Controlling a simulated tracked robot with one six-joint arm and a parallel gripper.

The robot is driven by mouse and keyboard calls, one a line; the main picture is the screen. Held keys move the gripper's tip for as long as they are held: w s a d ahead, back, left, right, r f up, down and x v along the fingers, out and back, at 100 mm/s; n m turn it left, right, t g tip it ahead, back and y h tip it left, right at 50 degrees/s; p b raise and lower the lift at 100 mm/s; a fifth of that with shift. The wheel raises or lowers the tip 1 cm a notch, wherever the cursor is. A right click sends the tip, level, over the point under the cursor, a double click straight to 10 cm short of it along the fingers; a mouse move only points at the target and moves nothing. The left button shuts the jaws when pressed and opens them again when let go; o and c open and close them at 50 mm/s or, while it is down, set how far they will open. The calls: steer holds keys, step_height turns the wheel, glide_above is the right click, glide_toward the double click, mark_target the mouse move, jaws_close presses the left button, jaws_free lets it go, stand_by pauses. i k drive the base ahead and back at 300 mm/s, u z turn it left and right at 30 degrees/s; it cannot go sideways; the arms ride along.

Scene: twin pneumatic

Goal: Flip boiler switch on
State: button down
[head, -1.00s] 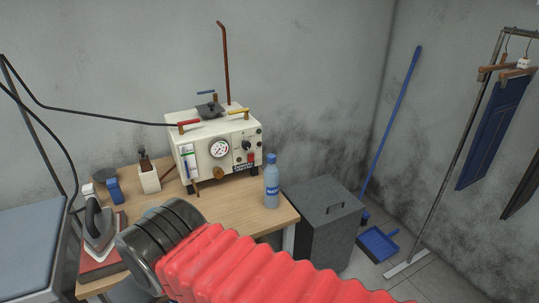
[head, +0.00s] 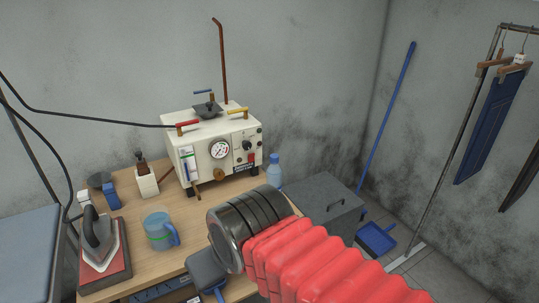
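The cream boiler (head: 205,140) stands at the back of the wooden table. Its front carries a round gauge (head: 220,149), a dark knob (head: 247,145) and a small red switch-like part (head: 252,158) above a dark label. The switch's position is too small to tell. My arm, with red bellows, reaches in from the lower right. Its dark ringed end (head: 245,221) is in front of and below the boiler, apart from it. No gripper fingers can be made out, so I cannot see whether the gripper is open or holds anything.
A blue bottle (head: 274,171) stands right of the boiler, partly behind my arm. A blue-handled mug (head: 158,231), an iron (head: 99,239) and a white holder (head: 146,184) are on the left of the table (head: 190,212). A grey bin (head: 325,199) stands to the right.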

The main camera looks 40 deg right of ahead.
mark_target(251, 157)
steer(key=i, duration=1)
steer(key=z, duration=0.05)
